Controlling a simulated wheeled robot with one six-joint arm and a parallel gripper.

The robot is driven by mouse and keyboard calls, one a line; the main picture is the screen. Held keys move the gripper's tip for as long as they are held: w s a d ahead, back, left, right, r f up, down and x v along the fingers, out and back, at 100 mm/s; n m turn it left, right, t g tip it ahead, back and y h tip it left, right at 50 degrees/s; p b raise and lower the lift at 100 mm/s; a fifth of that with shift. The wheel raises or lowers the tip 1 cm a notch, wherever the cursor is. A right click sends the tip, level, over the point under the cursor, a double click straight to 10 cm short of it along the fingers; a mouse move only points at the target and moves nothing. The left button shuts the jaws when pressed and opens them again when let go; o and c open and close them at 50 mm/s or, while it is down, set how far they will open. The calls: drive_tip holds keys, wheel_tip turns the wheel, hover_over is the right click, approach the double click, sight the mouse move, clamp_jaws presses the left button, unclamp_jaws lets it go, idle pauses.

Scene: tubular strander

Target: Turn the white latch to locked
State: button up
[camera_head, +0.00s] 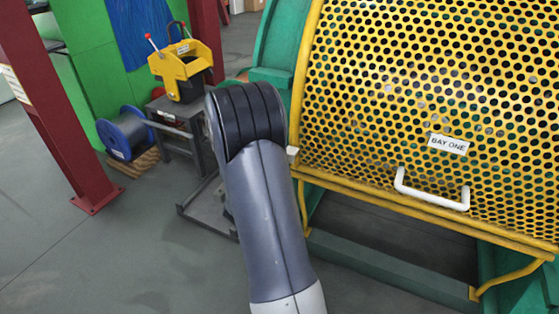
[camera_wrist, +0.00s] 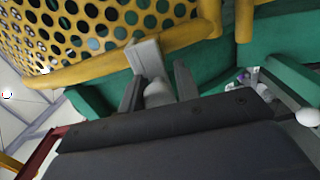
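The white latch (camera_wrist: 147,58) shows in the wrist view as a pale grey-white piece at the yellow frame tube of the guard. A rounded pale end (camera_wrist: 158,92) of it lies between the two dark fingers of my gripper (camera_wrist: 159,71). The fingers are apart, with a gap on the right side of the rounded end; contact on the left is unclear. In the head view only a small white bit of the latch (camera_head: 292,151) shows at the guard's lower left corner, beside my arm. My gripper is hidden behind my arm there.
The yellow perforated guard (camera_head: 400,90) carries a "BAY ONE" label (camera_head: 448,144) and a white handle (camera_head: 432,196). The green machine frame (camera_head: 390,268) runs below it. A dark stand (camera_head: 178,145) with a yellow device (camera_head: 183,68) and a blue spool (camera_head: 125,133) stand to the left.

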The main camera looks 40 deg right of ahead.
drive_tip(key=o, duration=0.3)
drive_tip(key=shift+o, duration=0.2)
drive_tip(key=p+v, duration=0.1)
drive_tip(key=v, duration=0.9)
drive_tip(key=shift+s+a, duration=0.15)
drive_tip(key=shift+a, duration=0.25)
drive_tip(key=b+x, duration=0.1)
drive_tip(key=x, duration=1)
drive_tip(key=shift+d, duration=0.1)
drive_tip(key=shift+r+p, duration=0.15)
drive_tip(key=shift+p, duration=0.15)
drive_tip(key=shift+f+b, duration=0.2)
drive_tip(key=shift+b, duration=0.15)
